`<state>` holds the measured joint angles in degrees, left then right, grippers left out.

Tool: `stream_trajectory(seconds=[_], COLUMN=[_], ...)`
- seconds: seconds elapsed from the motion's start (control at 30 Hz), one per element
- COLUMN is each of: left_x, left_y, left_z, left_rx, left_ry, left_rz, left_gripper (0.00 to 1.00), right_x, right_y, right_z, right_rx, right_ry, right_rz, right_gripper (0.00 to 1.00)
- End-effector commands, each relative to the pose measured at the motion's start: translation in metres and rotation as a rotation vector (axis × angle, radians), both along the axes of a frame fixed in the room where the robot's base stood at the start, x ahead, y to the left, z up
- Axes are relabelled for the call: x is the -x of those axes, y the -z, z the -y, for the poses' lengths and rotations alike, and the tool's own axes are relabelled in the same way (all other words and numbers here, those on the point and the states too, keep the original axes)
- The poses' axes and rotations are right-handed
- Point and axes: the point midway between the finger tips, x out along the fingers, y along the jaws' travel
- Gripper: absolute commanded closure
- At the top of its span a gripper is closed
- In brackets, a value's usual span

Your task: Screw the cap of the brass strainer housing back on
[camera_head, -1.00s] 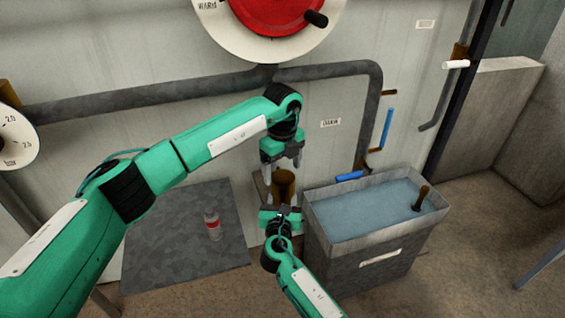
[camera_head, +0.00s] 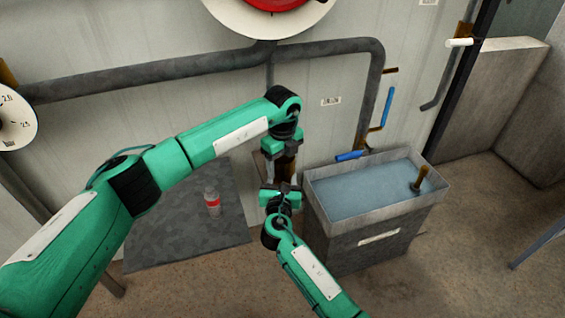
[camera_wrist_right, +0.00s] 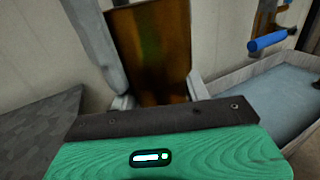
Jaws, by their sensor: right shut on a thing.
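The brass strainer housing (camera_head: 285,168) stands upright against the wall, left of the water tank. My right gripper (camera_head: 281,188) reaches it from the front and is shut on the brass body, which fills the space between its fingers in the right wrist view (camera_wrist_right: 155,50). My left gripper (camera_head: 285,158) points down from above, its fingers around or beside the upper brass. A grey slab, apparently one of its fingers, shows left of the brass in the right wrist view (camera_wrist_right: 95,40). I cannot tell whether the left jaws touch. The cap cannot be told apart from the housing.
A water tank (camera_head: 318,180) stands close on the right, with a brass piece (camera_head: 420,180) in it. A blue handle (camera_head: 350,156) is near its back corner. A bottle (camera_head: 212,200) stands on a dark grey surface (camera_head: 175,235) at left. Pipes (camera_head: 150,80) cross the wall.

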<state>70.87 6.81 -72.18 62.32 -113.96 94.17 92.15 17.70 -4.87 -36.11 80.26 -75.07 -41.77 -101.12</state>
Motion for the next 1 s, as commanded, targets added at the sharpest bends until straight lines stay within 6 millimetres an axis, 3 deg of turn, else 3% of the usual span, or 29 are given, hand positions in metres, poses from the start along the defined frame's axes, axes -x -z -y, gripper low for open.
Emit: stream_trajectory(seconds=[0.17, 0.4, 0.73, 0.77, 0.8, 0.87, 1.0], left_x=[-0.0004, -0.0005, -0.0007, -0.0007, -0.0007, -0.0006, -0.0004], left_y=[-0.0003, -0.0001, -0.0001, -0.0001, -0.0001, 0.0000, 0.0000], left_z=[-0.0001, -0.0005, -0.0004, -0.0004, -0.0004, -0.0004, -0.0002], left_rx=[0.000, -0.001, 0.000, 0.000, 0.000, 0.000, 0.000], left_ry=[0.047, 0.259, 0.283, 0.283, 0.283, 0.282, 0.282], left_rz=[0.001, 0.001, 0.002, 0.002, 0.001, 0.001, 0.001], left_gripper=[0.63, 0.63, 0.63, 0.30, 0.22, 0.14, 0.14], right_x=[0.0008, 0.0008, 0.0009, 0.0009, 0.0009, 0.0009, 0.0009], right_y=[0.0017, 0.0017, 0.0016, 0.0016, 0.0016, 0.0016, 0.0016], right_z=[-0.0004, -0.0004, -0.0004, -0.0004, -0.0004, -0.0004, -0.0004], right_rx=[0.001, 0.001, 0.001, 0.001, 0.001, 0.001, 0.001], right_ry=[0.000, 0.000, 0.000, 0.000, 0.000, 0.000, 0.000], right_rz=[-0.002, -0.002, -0.002, -0.002, -0.002, -0.002, -0.002], right_gripper=[1.00, 1.00, 1.00, 1.00, 1.00, 1.00, 1.00])
